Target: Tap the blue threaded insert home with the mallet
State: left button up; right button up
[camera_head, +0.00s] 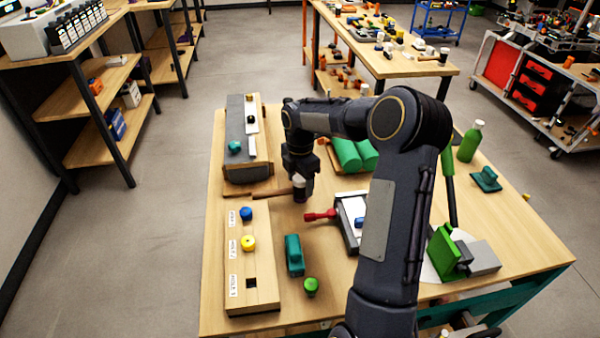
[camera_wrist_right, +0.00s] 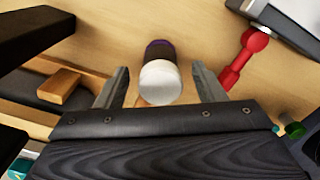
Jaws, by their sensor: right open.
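The blue threaded insert (camera_head: 246,213) stands in the hole at the far end of the wooden block (camera_head: 265,267); its knob shows above the top face. How deep it sits is hard to tell. The mallet has a white and dark purple head (camera_head: 300,188) and a brown handle (camera_head: 271,193) running left, just beyond the block. My right gripper (camera_head: 300,172) is over the mallet head. In the right wrist view the open fingers (camera_wrist_right: 161,85) lie on either side of the mallet head (camera_wrist_right: 160,78), with gaps. My left gripper is not in view.
A yellow insert (camera_head: 248,243) is in the block's middle hole; the near hole (camera_head: 251,283) is empty. A green insert (camera_head: 311,286) and a teal object (camera_head: 294,255) are right of the block. A red-handled tool (camera_head: 320,215) lies near the mallet. A grey box (camera_head: 246,155) stands behind.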

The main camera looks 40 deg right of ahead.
aim_at(300, 190)
jog(key=shift+f, duration=2.05)
jog(key=shift+c, duration=0.4)
jog(key=c, duration=1.2)
jog(key=o, duration=0.9)
jog(key=shift+o, duration=0.2)
jog(key=shift+r, duration=0.15)
jog(key=shift+r+p, duration=1.8)
jog(key=shift+r, duration=0.35)
